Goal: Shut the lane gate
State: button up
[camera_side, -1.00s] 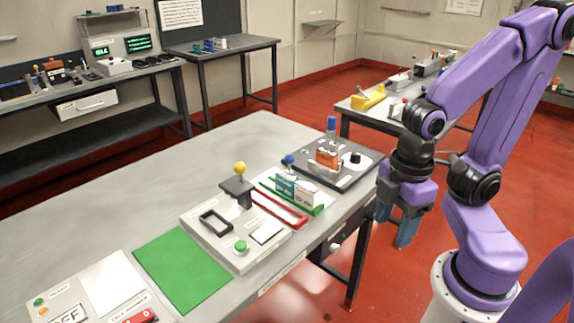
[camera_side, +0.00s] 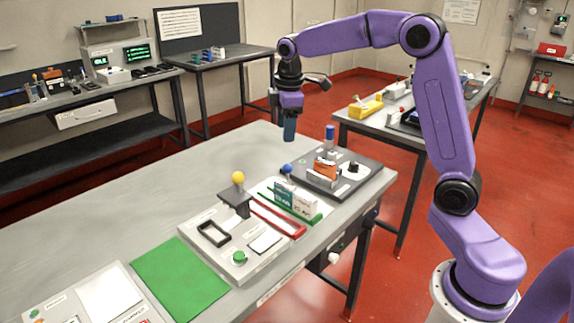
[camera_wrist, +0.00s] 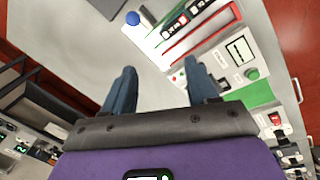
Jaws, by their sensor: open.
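My gripper (camera_side: 289,136) is open and empty, in the air above the table's far side, behind the lane panel. In the wrist view its two blue fingers (camera_wrist: 158,76) stand apart with nothing between them. The white lane panel has a red rail (camera_side: 277,218) and a green rail (camera_side: 312,217), with small green and white boxes (camera_side: 295,197) standing along it. A blue ball knob (camera_side: 286,169) stands at the panel's far end; the wrist view shows a blue ball (camera_wrist: 133,18) too. I cannot make out which part is the gate, or its position.
A yellow ball knob (camera_side: 238,178) tops a dark block beside the red rail. A panel with a green button (camera_side: 239,257) lies left of the lanes. The table's (camera_side: 130,220) left rear is clear.

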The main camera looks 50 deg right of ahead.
send_over(287, 165)
jog(key=s+a, duration=0.2)
jog(key=s, duration=0.1)
jog(key=w+f, duration=0.1)
jog(key=f, duration=0.4)
jog(key=w+d+f, duration=0.1)
jog(key=f, duration=0.5)
jog(key=w+d+f, duration=0.1)
jog(key=f, duration=0.5)
